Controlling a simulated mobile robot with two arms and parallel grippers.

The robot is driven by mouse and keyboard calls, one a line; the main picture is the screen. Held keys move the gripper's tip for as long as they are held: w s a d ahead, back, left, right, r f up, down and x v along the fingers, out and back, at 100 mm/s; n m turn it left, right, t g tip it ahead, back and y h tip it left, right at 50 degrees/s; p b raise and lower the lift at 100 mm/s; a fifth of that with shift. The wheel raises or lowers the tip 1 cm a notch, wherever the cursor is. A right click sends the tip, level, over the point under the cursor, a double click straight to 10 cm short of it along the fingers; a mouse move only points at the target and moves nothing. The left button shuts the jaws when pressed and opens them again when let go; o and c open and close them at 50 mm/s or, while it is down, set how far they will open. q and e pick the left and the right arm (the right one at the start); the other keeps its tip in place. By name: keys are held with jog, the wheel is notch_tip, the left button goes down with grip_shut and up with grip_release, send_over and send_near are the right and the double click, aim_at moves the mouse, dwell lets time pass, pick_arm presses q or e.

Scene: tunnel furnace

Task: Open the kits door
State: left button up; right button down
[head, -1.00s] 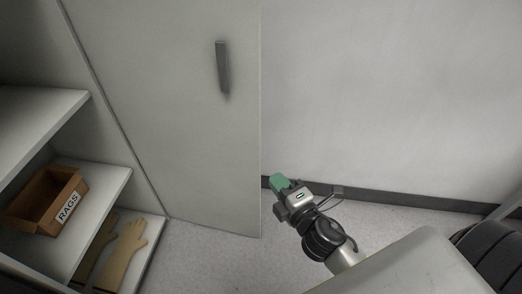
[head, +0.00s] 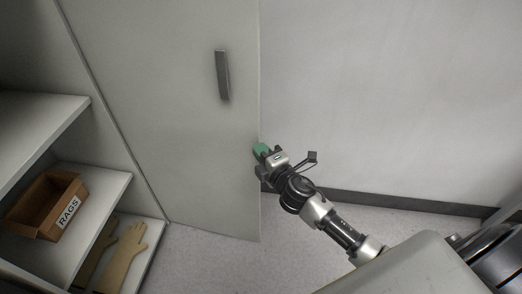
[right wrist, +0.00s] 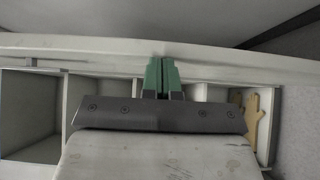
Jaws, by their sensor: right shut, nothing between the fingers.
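The pale cabinet door (head: 160,110) stands swung out from the shelves at the left of the head view. A grey bar handle (head: 222,75) is on its visible face. My right gripper (head: 260,149) is at the door's free right edge, below and to the right of the handle. Its green fingers are together and hold nothing; they also show in the right wrist view (right wrist: 163,76), in front of a long pale band. I cannot tell whether the fingertips touch the door edge. My left gripper is out of view.
The open shelves hold a cardboard box (head: 47,203) labelled RAGS and tan gloves (head: 122,258) below it. A glove also shows in the right wrist view (right wrist: 253,120). A plain wall (head: 400,90) with dark skirting stands to the right. Speckled floor (head: 205,258) lies below the door.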

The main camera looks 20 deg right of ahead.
jog(key=shift+w, duration=0.1)
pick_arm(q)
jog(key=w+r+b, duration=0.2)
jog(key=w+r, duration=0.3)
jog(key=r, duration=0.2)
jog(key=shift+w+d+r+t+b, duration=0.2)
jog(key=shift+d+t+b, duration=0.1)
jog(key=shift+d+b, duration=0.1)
pick_arm(e)
jog(key=w+d+n+g+y, duration=0.1)
jog(key=w+d+n+y, duration=0.2)
jog(key=w+d, duration=0.4)
jog(key=w+y, duration=0.1)
jog(key=w, duration=0.3)
jog(key=shift+d+y, duration=0.2)
jog(key=shift+y, duration=0.2)
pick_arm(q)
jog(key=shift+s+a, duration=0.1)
